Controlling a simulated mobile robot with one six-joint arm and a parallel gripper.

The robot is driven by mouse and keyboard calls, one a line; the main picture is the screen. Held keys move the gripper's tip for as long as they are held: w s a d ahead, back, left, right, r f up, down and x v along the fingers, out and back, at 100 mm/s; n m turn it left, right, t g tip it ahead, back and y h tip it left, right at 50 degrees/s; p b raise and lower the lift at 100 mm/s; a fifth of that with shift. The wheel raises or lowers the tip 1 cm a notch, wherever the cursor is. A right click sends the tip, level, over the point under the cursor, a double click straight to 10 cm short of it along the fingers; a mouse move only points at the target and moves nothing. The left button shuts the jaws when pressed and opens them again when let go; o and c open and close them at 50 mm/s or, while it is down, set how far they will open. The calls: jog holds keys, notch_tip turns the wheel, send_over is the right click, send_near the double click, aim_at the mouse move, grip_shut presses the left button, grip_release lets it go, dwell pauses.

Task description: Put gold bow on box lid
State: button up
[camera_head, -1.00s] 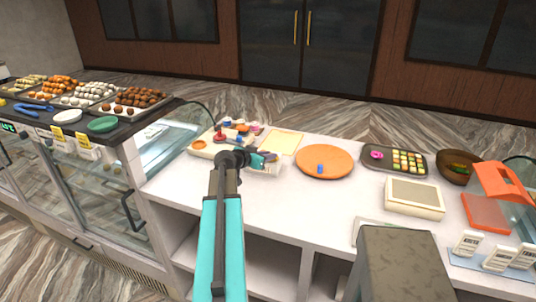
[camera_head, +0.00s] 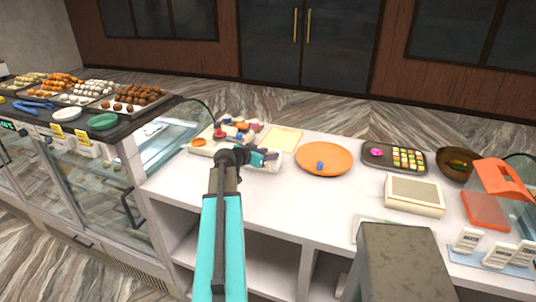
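My gripper (camera_head: 272,156) is low over the near right side of a cream tray (camera_head: 199,151) on the white counter. Its fingers are small and dark here, and I cannot tell whether they are open or shut, or hold anything. The tray holds several small red, blue, white and orange pieces, partly hidden by my wrist. I cannot make out a gold bow among them. A cream box with a beige panel on top (camera_head: 414,192) sits on the counter to the right; I cannot tell whether this panel is the box lid.
A pale yellow sheet (camera_head: 285,139) lies right of the tray. An orange round board (camera_head: 325,158) holds a small blue piece (camera_head: 320,166). A dark tray of sweets (camera_head: 380,163), a brown bowl (camera_head: 455,164) and an orange scale (camera_head: 487,211) stand right.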

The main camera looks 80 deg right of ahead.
jog(key=shift+r, duration=0.15)
jog(key=b+v, duration=0.4)
jog(key=v, duration=0.8)
jog(key=shift+b, duration=0.4)
dwell(0.3)
